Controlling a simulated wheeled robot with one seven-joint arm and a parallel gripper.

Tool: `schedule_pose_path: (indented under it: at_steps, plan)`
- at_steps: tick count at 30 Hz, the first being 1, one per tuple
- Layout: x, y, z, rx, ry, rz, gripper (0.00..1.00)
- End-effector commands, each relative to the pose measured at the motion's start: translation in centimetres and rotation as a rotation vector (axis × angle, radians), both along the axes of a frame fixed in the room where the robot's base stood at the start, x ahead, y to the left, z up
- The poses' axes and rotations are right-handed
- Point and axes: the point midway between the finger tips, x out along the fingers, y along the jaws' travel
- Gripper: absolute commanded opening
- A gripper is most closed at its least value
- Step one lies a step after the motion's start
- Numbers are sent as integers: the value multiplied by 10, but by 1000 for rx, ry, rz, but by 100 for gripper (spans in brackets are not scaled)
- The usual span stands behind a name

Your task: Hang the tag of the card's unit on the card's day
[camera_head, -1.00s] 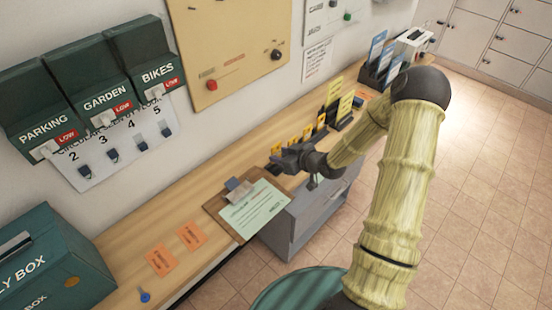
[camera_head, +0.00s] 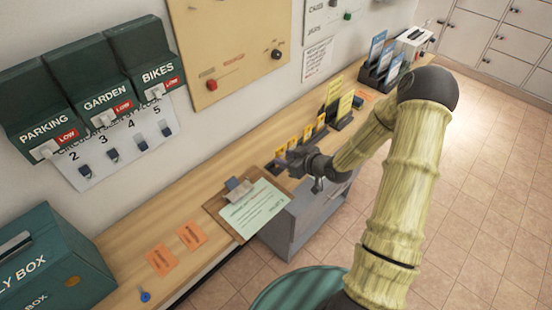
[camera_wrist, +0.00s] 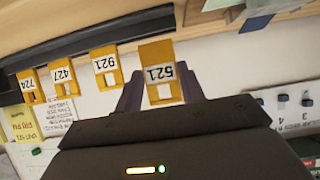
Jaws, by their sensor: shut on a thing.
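My gripper (camera_wrist: 160,95) is shut on a yellow tag marked 521 (camera_wrist: 157,54), with one finger on each side of it in the wrist view. In the head view my gripper (camera_head: 293,163) is low over the counter, at the near end of the row of yellow tags. Tags marked 921 (camera_wrist: 107,66), 427 (camera_wrist: 63,77) and 724 (camera_wrist: 30,86) stand in a row left of it in the wrist view. A yellow card (camera_wrist: 22,122) at the lower left appears to read unit 521 and FRI. A white panel with numbered hooks (camera_head: 118,148) hangs on the wall.
A clipboard with a green sheet (camera_head: 252,210) lies on the counter beside my gripper. Orange slips (camera_head: 161,260) and a blue key (camera_head: 145,296) lie nearer. A teal box (camera_head: 55,262) stands at left. Dark holders with yellow cards (camera_head: 346,104) stand farther back.

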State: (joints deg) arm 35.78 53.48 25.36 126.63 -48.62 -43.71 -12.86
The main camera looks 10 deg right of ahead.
Motion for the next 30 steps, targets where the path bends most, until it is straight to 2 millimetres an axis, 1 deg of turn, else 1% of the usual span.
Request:
schedule_pose_path:
  at_steps: [12,23,30]
  plan:
    - [-8,-6,0,0,0,-1,19]
    - [-9,-6,0,1,1,0,19]
    - [-19,-14,0,0,2,-2,19]
